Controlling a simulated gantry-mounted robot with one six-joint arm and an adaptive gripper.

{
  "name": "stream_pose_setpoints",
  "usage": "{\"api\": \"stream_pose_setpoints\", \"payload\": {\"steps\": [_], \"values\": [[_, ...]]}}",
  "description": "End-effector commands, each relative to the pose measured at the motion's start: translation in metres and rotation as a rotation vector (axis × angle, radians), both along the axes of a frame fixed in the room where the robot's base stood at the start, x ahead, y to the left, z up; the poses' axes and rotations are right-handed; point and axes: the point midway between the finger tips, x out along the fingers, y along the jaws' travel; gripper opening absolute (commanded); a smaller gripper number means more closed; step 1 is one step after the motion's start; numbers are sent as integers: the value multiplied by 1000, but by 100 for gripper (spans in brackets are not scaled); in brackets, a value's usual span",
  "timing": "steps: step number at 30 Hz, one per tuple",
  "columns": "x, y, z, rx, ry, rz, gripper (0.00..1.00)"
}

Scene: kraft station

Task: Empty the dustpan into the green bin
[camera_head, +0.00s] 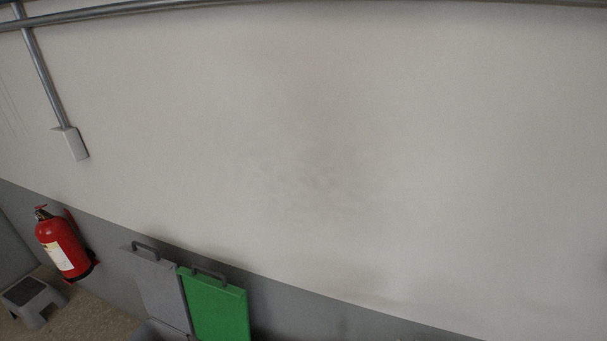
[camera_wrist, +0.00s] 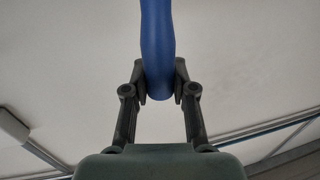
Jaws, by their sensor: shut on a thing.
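In the wrist view, my gripper (camera_wrist: 160,84) is shut on a blue handle (camera_wrist: 157,40), with one finger on each side of it. The handle runs up out of the top of the picture, and no pan or contents show, so I cannot tell how the dustpan is tilted. In the head view, the green bin shows only as its green lid (camera_head: 216,307), standing raised near the wall at the bottom edge. The bin's body and opening are out of view. My gripper is not in the head view.
A grey lid (camera_head: 158,288) stands raised just left of the green one. A red fire extinguisher (camera_head: 63,246) hangs by the wall at left, with a grey step stool (camera_head: 33,296) below it. A pipe and a box (camera_head: 74,144) are on the wall. The wall at right is bare.

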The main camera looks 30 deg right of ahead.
Motion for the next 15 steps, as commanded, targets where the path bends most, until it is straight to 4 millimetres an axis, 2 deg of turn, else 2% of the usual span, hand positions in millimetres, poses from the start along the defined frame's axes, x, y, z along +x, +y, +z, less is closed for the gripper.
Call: {"api": "stream_pose_setpoints", "payload": {"steps": [1, 5, 8, 10, 12, 15], "values": [[12, 14, -10, 1, 1, 31, 0], [43, 56, -29, 4, 3, 118, 0], [70, 102, -47, 5, 5, 207, 0], [87, 140, -61, 5, 6, 278, 0], [101, 178, -72, 4, 5, 346, 0], [113, 223, -84, 0, 2, 426, 0]]}}
